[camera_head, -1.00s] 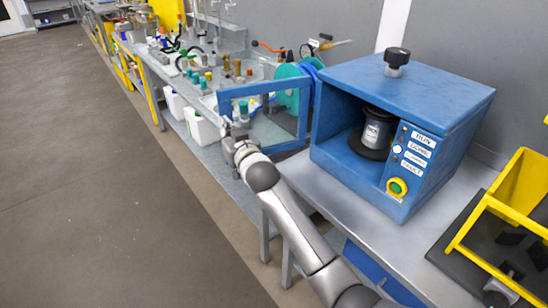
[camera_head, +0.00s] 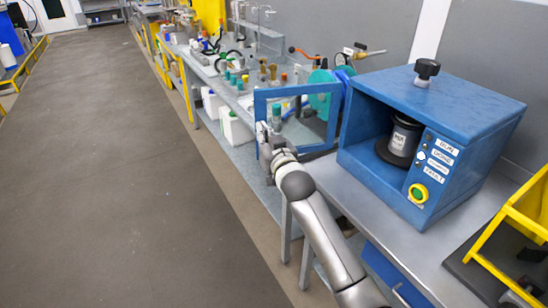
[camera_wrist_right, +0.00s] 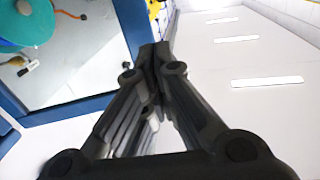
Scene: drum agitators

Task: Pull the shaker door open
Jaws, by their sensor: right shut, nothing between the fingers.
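The blue shaker (camera_head: 440,95) stands on the grey bench with its front open. Its blue-framed door (camera_head: 297,91) with a clear pane is swung wide out to the left. A dark can (camera_head: 402,140) with a pale label sits inside the shaker. My right gripper (camera_head: 268,134) is at the door's outer, left edge. In the right wrist view my right gripper (camera_wrist_right: 153,52) is shut with nothing between its fingers, and the door frame (camera_wrist_right: 70,108) lies just left of the fingertips. I cannot tell whether they touch. My left gripper is not in view.
Yellow-framed black tray (camera_head: 500,240) stands at the right on the bench. Bottles and teal-capped items (camera_head: 235,78) crowd the bench behind the door. White jugs (camera_head: 235,128) stand on the lower shelf. The floor (camera_head: 110,170) at the left is clear.

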